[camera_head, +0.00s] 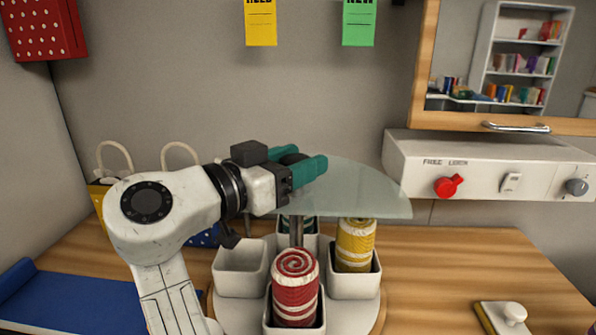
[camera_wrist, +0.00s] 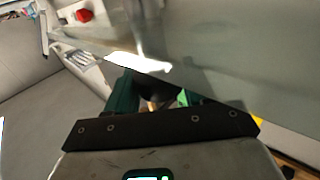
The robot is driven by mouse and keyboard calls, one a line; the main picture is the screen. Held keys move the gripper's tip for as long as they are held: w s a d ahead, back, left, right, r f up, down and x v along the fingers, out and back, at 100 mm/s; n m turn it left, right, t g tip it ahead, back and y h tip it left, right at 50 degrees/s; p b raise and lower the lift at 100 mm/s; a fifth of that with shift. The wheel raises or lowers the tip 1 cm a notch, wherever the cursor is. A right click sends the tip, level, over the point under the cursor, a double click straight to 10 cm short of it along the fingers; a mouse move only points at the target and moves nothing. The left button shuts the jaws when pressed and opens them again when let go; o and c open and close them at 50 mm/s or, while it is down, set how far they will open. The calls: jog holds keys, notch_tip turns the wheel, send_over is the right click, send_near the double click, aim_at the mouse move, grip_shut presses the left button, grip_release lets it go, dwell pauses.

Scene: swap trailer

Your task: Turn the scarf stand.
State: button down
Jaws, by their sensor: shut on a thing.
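The front bin holds a red rolled scarf (camera_head: 295,288), the right bin a yellow one (camera_head: 355,245). The left bin (camera_head: 240,270) looks empty. A dark green roll (camera_head: 284,225) shows partly at the back. My gripper (camera_head: 302,162), with teal fingers, is above the post, shut on a dark knob (camera_head: 291,158) mostly hidden by the fingers. In the wrist view the fingers (camera_wrist: 152,97) flank a dark shape.
A white panel (camera_head: 490,165) with a red knob and a switch is on the wall at right, below a wood-framed mirror (camera_head: 510,60). A blue mat (camera_head: 60,300) lies at left, with bags behind my arm. The right counter is mostly clear.

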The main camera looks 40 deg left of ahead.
jog(key=shift+f+m+g+h+b, duration=0.15)
jog(key=shift+m+g+h+b, duration=0.15)
jog(key=shift+m+h+b, duration=0.5)
jog(key=shift+p, duration=0.35)
jog(key=c, duration=0.5)
grip_release()
jog(key=v, duration=1)
jog(key=shift+s+a, duration=0.25)
jog(key=shift+s, duration=0.05)
